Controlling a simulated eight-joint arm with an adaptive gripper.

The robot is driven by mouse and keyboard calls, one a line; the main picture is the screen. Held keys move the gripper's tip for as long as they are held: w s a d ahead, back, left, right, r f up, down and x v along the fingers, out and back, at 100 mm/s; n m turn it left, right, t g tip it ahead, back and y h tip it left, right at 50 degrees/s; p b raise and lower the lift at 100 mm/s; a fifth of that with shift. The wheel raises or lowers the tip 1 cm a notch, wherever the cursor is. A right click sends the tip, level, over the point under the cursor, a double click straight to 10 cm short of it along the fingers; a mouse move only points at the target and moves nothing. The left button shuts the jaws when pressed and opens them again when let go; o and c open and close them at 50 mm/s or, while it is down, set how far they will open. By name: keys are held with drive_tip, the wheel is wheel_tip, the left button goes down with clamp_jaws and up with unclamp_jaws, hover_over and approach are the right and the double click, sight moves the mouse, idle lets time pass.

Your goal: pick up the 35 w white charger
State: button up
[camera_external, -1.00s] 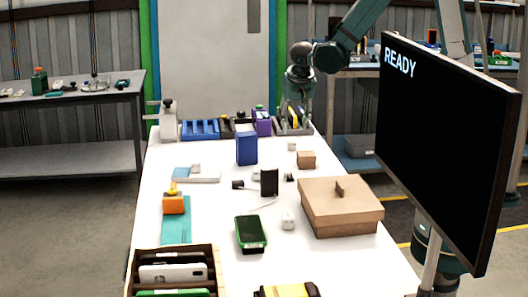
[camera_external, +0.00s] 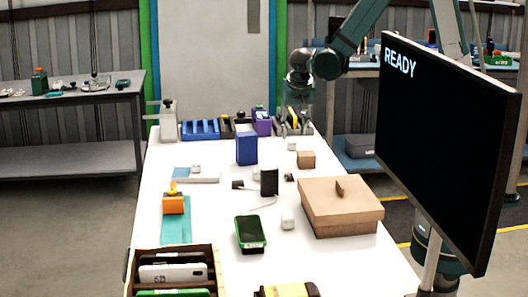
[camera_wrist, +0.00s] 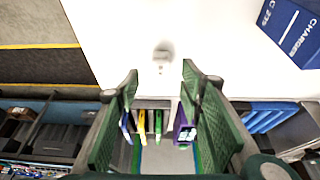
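A small white block that looks like a charger (camera_external: 292,146) lies on the white table near its far end. In the wrist view the white charger (camera_wrist: 162,61) sits just beyond the gap between my fingertips. My gripper (camera_wrist: 160,78) is open and empty, its green fingers spread. In the external view my gripper (camera_external: 297,130) is above the far end of the table, close to that charger. Another white charger-like block (camera_external: 288,221) lies nearer, left of the cardboard box. No wattage marking can be read on either.
A blue box (camera_external: 246,148) with charger lettering stands left of my gripper. A small brown box (camera_external: 306,159) and a lidded cardboard box (camera_external: 340,207) are nearby. Blue bins (camera_external: 200,130) and a purple item (camera_external: 262,122) line the far edge. A monitor (camera_external: 440,150) stands at right.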

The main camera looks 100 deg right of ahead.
sight(292, 140)
drive_tip(key=shift+b+x, duration=0.4)
drive_tip(key=shift+x, duration=2.2)
drive_tip(key=shift+w, duration=0.1)
drive_tip(key=c, duration=1)
